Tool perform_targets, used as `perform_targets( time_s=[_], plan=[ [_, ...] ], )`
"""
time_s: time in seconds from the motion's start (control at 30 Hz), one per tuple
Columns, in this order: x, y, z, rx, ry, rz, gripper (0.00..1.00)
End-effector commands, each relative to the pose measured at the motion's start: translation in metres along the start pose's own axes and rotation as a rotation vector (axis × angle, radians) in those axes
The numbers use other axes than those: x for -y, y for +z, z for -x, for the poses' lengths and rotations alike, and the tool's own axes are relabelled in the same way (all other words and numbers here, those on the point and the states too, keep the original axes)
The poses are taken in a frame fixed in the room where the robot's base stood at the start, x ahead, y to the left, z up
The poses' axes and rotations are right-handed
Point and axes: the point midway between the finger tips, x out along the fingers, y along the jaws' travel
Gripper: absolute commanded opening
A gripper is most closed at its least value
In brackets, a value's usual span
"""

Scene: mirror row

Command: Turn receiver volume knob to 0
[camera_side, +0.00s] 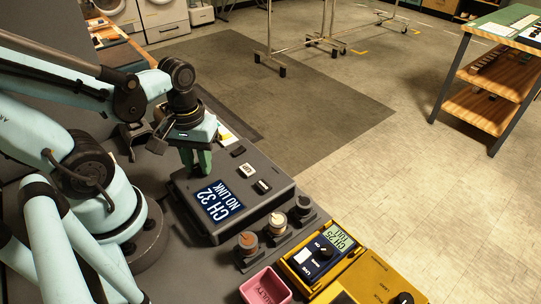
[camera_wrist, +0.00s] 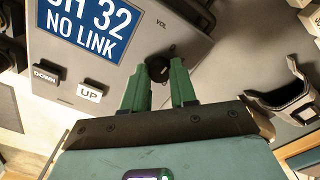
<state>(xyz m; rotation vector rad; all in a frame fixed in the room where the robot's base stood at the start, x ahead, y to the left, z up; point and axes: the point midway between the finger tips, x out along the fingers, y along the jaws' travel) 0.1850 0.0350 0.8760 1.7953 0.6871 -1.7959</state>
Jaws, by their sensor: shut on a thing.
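The receiver (camera_side: 222,203) is a grey box on the dark bench, with a blue screen reading "CH 32 NO LINK". The screen also shows in the wrist view (camera_wrist: 92,28), with the DOWN and UP buttons below it. The volume knob (camera_wrist: 160,66) is small, dark and round, beside the "VOL" label, with a light mark on it. My gripper (camera_wrist: 163,76) has its green fingers shut on the knob, one on each side. In the side view my gripper (camera_side: 203,168) points down at the receiver's far end and hides the knob. No volume number is readable.
Knobbed round pieces (camera_side: 277,223) stand in a row in front of the receiver. A yellow-framed device (camera_side: 338,238) with a CH 25 screen, a pink bin (camera_side: 265,288) and a yellow box (camera_side: 385,284) are nearby. A dark bracket-like object (camera_wrist: 285,98) lies right of my gripper.

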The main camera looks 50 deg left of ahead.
Motion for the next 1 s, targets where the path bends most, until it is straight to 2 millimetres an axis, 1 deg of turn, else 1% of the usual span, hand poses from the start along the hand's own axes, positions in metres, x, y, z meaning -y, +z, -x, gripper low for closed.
perform_targets(
  time_s=[0.27,0.7,0.73,0.87,1.0],
  plan=[
    [0.0,0.0004,-0.0008,-0.001,0.002,0.064,0.0],
    [0.0,0.0004,-0.0008,-0.001,0.002,0.072,0.0],
    [0.0,0.0004,-0.0008,-0.002,0.002,0.072,0.31],
    [0.0,0.0003,-0.0006,-0.001,0.002,0.071,0.51],
    [0.0,0.0002,-0.0004,-0.001,0.001,0.07,0.52]
  ],
)
